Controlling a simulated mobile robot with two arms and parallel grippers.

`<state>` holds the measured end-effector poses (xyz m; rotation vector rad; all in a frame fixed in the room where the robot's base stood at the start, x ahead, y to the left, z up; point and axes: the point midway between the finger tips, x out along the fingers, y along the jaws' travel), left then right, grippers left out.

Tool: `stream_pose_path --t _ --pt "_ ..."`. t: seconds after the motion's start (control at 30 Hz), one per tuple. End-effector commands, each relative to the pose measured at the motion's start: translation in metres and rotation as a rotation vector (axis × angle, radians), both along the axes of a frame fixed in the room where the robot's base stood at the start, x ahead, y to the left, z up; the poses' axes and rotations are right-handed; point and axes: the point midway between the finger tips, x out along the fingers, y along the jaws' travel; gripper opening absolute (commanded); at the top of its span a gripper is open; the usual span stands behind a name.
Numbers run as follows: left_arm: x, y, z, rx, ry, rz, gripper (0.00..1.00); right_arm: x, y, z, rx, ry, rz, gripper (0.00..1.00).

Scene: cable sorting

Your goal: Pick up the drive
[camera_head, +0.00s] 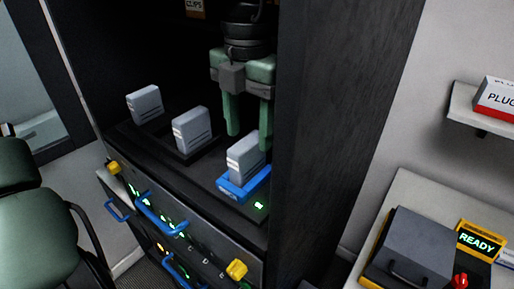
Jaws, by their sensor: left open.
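Three grey box-shaped drives stand upright in a row on a dark shelf. The left drive (145,104) and the middle drive (191,131) stand in dark slots. The right drive (244,158) sits in a blue holder (231,191). My left gripper (249,139) points down with its green fingers apart, over the right drive. Its fingertips are near the top of that drive, with nothing held between them. I cannot tell whether a finger touches the drive. My right gripper is out of view.
A dark cabinet wall (335,120) rises close to the right of my gripper. Below the shelf are drawers with blue handles (160,218) and yellow knobs (237,270). A green chair (40,215) stands at left. A grey case (414,248) and a READY display (478,241) are at right.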

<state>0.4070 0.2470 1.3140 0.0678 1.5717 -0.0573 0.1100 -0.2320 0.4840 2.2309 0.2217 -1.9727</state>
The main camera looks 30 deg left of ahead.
Motion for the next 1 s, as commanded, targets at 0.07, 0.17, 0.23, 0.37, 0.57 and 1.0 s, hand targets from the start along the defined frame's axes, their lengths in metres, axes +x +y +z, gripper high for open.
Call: stream_pose_path --t 0.07,0.17,0.23,0.37,0.57,1.0 --pt "-0.001 0.000 -0.009 -0.004 0.004 -0.001 0.53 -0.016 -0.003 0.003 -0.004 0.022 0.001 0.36" --pt "0.000 0.001 -0.019 -0.006 0.005 0.000 0.53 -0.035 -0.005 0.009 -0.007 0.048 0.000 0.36" --pt "0.000 0.002 -0.027 -0.007 0.007 -0.001 0.53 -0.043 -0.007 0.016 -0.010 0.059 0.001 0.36" --pt "0.001 0.004 -0.048 -0.007 0.005 0.000 0.53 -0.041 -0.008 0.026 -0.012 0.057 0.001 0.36" --pt "0.002 0.004 -0.065 -0.008 -0.001 0.002 0.53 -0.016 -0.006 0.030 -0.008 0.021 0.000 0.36" --pt "0.002 0.004 -0.065 -0.008 -0.002 0.002 0.00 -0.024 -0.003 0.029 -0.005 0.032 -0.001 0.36"
